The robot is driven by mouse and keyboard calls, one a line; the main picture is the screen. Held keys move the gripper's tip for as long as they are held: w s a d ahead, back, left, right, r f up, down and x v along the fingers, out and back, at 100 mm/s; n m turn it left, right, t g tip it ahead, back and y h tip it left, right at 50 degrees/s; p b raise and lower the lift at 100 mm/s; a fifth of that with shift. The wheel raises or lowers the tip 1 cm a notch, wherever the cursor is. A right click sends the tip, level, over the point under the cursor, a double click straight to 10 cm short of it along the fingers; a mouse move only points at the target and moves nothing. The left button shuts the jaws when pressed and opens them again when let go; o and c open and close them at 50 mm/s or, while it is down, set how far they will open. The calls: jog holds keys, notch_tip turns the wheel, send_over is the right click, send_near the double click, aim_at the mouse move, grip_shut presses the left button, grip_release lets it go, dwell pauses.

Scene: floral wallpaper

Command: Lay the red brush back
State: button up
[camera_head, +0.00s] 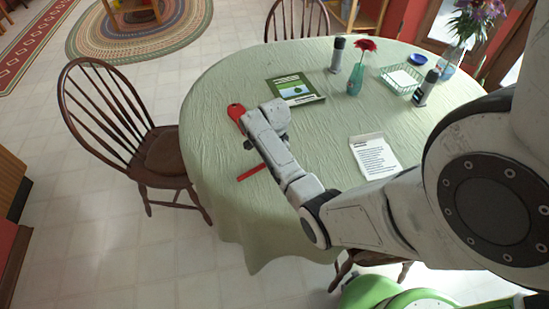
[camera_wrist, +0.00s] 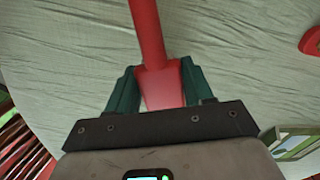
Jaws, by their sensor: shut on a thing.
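My gripper (camera_wrist: 156,78) is shut on the red brush (camera_wrist: 149,32), with its green-black fingers on both sides of the wide part. The long narrow handle runs away from the fingers. In the head view only a thin red length of the brush (camera_head: 251,173) shows beside my arm, over the near left part of the table; the fingers are hidden under my wrist. I cannot tell whether the brush touches the cloth. A second red thing (camera_head: 237,112) with a rounded end lies near the table's left edge, and its end shows in the wrist view (camera_wrist: 312,42).
The round table wears a pale green cloth (camera_head: 225,190). A green book (camera_head: 294,89), a white printed sheet (camera_head: 375,156), a vase (camera_head: 355,80) with a red flower, a wire basket (camera_head: 402,78) and dark-topped bottles (camera_head: 337,55) stand or lie on it. A wooden chair (camera_head: 165,150) is at left.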

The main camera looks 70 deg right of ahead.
jog(key=shift+f+b, duration=0.4)
jog(key=shift+f, duration=0.2)
jog(key=o, duration=1.4)
jog(key=shift+c, duration=0.2)
notch_tip(320, 180, up, 11)
jog(key=shift+f, duration=0.1)
